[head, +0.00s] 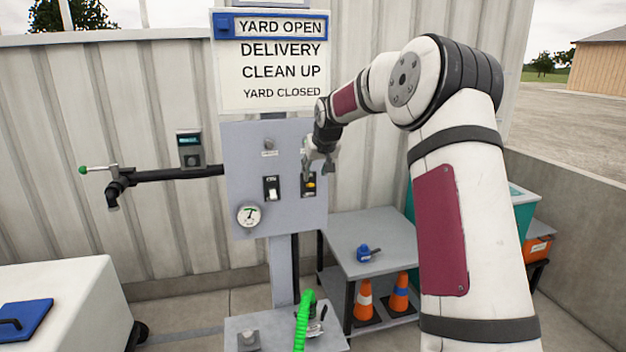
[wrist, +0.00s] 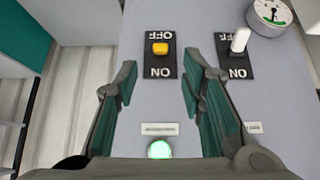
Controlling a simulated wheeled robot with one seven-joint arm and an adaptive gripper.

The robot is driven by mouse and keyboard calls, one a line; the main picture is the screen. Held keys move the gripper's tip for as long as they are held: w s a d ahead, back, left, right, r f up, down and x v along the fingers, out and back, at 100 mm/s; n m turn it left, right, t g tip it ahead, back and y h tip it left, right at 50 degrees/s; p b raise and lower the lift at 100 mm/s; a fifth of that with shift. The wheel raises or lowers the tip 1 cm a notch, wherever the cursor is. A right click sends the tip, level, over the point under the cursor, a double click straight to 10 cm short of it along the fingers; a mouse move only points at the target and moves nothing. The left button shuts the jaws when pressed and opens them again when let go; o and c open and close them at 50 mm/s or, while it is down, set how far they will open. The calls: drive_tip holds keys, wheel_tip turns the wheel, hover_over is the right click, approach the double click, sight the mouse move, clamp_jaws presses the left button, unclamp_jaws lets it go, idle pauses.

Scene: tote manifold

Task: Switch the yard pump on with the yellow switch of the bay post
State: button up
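The yellow switch (wrist: 160,48) sits on a black ON/OFF plate on the grey panel of the bay post (head: 236,165). It also shows in the head view (head: 311,185). The wrist view is upside down, with ON at the bottom. The yellow lever looks short, seen nearly end-on, unlike the white one beside it, which leans to OFF. A round lamp (wrist: 159,150) on the ON side of the yellow switch glows green. My gripper (wrist: 156,72) is open and empty, its fingers on either side of the plate's ON end in the picture. Contact with the panel cannot be told.
A white switch (wrist: 239,42) and a gauge (head: 249,215) are on the same panel. A sign (head: 271,72) stands above. A pipe with a green-tipped handle (head: 100,170) runs left. A side table (head: 380,240) with a blue fitting and cones below stands right.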

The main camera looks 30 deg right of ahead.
drive_tip(key=shift+v, duration=2.45)
drive_tip(key=s+a+r+n+g, duration=0.1)
drive_tip(key=s+a+r, duration=0.2)
drive_tip(key=s+a, duration=0.65)
drive_tip(key=s+a+r+n, duration=0.1)
drive_tip(key=s+a+r, duration=0.2)
drive_tip(key=s+a, duration=0.6)
drive_tip(key=s+a+f, duration=0.2)
drive_tip(key=s, duration=0.6)
drive_tip(key=s+a+f+y, duration=0.1)
drive_tip(key=s+a+f, duration=0.1)
drive_tip(key=s, duration=0.6)
drive_tip(key=s+a+f+n+g+y, duration=0.1)
drive_tip(key=s+a+f, duration=0.1)
drive_tip(key=s, duration=0.7)
drive_tip(key=shift+a+f, duration=0.35)
drive_tip(key=shift+a, duration=0.15)
